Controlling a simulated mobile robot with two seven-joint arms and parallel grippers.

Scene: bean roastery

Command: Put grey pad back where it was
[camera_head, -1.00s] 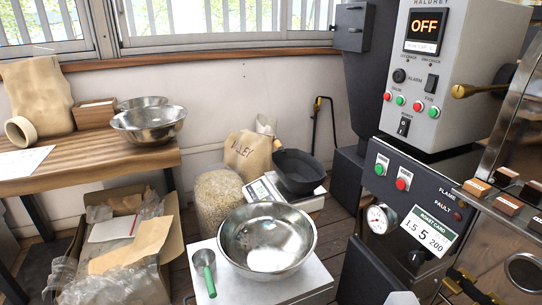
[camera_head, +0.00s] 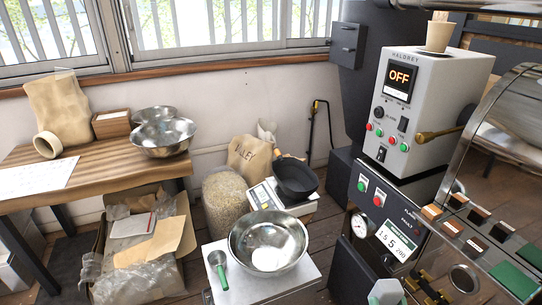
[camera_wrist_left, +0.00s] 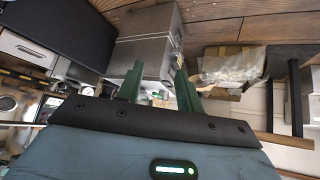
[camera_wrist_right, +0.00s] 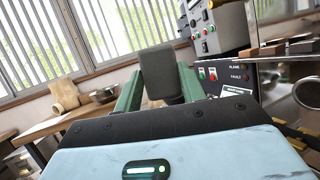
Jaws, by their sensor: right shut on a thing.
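In the right wrist view a dark grey block, the grey pad (camera_wrist_right: 161,75), stands between the green fingers of my right gripper (camera_wrist_right: 158,90). The right gripper is shut on it, and the pad sticks up past the fingertips.
Several coloured blocks (camera_head: 474,247) sit in rows on the roaster's sloping front, with a green pad (camera_head: 514,278) at lower right. The grey roaster panel (camera_head: 412,115) rises behind. A steel bowl (camera_head: 268,244) and a green-handled scoop (camera_head: 218,268) rest on a white surface left of it.

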